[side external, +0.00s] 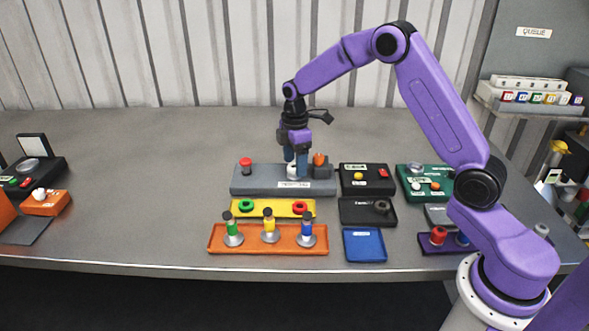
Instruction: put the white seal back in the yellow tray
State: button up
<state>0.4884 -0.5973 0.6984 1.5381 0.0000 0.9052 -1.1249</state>
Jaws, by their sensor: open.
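The yellow tray (273,209) lies in front of the long grey block. It holds a green ring (246,206) on its left and a red ring (299,207) on its right, with bare tray between them. A small white thing, which looks like the white seal (292,171), is on the grey block (262,186). My gripper (295,168) points down over the block, open, with its fingers at the white thing. The fingers partly hide it, and I cannot tell whether they touch it.
A red knob (246,167) and an orange-topped part (319,160) stand on the block near my gripper. An orange tray (219,241) with several coloured pegs lies in front of the yellow tray. Black trays, a blue tray (364,245) and a green tray (413,191) lie to the right. The table's left middle is clear.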

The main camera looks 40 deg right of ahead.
jog(key=shift+f, duration=0.25)
jog(key=c, duration=1.2)
jog(key=shift+r, duration=0.15)
